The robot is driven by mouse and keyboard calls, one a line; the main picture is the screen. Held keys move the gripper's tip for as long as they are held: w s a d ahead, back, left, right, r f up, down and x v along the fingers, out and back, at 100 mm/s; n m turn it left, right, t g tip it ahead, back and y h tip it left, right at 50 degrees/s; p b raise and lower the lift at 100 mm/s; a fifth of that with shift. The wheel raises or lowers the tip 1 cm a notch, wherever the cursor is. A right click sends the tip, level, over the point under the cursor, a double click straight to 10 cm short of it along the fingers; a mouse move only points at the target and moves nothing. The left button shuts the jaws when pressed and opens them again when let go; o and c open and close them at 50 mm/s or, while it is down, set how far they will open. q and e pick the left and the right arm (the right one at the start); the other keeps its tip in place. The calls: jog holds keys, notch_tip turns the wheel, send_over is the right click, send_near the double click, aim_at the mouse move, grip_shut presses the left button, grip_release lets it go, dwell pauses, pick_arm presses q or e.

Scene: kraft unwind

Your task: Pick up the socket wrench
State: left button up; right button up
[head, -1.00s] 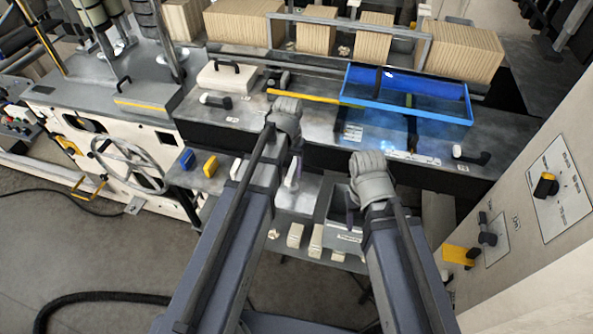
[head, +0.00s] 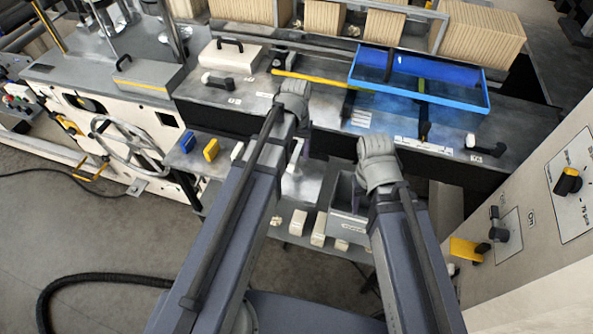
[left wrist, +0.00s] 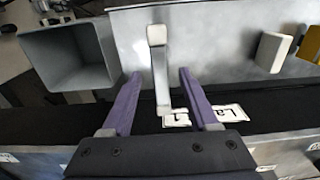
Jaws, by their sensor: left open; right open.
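A pale grey bar with a bent, wider head (left wrist: 158,62), which looks like the socket wrench, shows between the fingers of my left gripper (left wrist: 160,76) in the left wrist view. The purple fingers are apart, one on each side of it, with a gap on both sides. In the head view my left gripper (head: 302,148) is over the front shelf of the machine and mostly hides the bar. My right gripper (head: 361,188) is open and appears empty, near a grey open box; its fingers are mostly hidden.
The grey open box (left wrist: 68,58) stands beside the bar. Yellow (head: 211,150) and blue (head: 187,142) blocks are on the shelf's left part. A blue tray (head: 440,95) lies on the bench behind. A control panel (head: 565,180) rises at the right.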

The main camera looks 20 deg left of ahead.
pick_arm(q)
jog(key=b, duration=0.5)
send_over(296, 172)
jog(key=shift+w+f, duration=0.15)
jog(key=shift+f, duration=1.2)
jog(key=shift+w+f, duration=0.15)
jog(key=shift+f, duration=1.15)
jog(key=shift+r, duration=0.1)
grip_shut()
